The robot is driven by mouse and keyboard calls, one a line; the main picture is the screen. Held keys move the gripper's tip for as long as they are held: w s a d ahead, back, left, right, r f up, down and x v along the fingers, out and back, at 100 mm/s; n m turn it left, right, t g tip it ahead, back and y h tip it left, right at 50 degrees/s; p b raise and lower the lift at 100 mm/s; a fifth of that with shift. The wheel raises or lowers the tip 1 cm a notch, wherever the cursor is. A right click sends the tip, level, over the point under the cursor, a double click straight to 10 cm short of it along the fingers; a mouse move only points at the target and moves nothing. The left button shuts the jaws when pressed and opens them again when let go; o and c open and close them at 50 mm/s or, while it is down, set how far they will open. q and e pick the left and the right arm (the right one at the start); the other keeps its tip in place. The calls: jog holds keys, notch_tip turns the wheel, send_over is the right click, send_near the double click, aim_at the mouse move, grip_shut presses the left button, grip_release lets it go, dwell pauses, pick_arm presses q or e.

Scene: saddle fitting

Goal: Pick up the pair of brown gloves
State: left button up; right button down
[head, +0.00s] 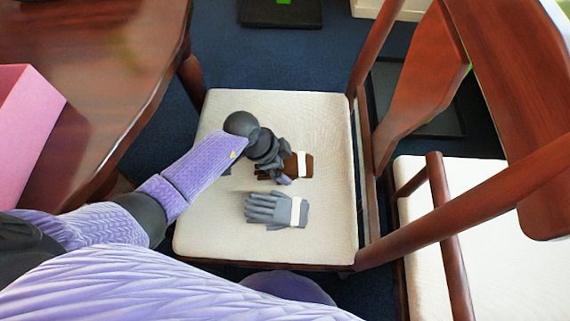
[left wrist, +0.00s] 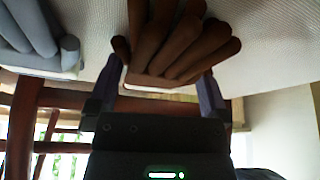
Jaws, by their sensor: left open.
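The pair of brown gloves (head: 291,168) lies on the cream seat of a wooden chair, with a white band around it. My left gripper (head: 279,173) is over the left part of the gloves and hides some of them in the head view. In the left wrist view, the brown gloves (left wrist: 180,42) show large, fingers pointing up. The left gripper (left wrist: 159,92) is open there, one finger on each side of the gloves near the band. I cannot tell whether the fingers touch them. My right gripper is not in view.
A pair of grey gloves (head: 270,210) with a white band lies close by on the same seat (head: 215,240). The chair's wooden back and arm (head: 470,200) rise on the right. A wooden table (head: 110,50) with a pink box (head: 25,115) stands at the left.

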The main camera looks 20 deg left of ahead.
pick_arm(q)
jog(key=c, duration=0.9)
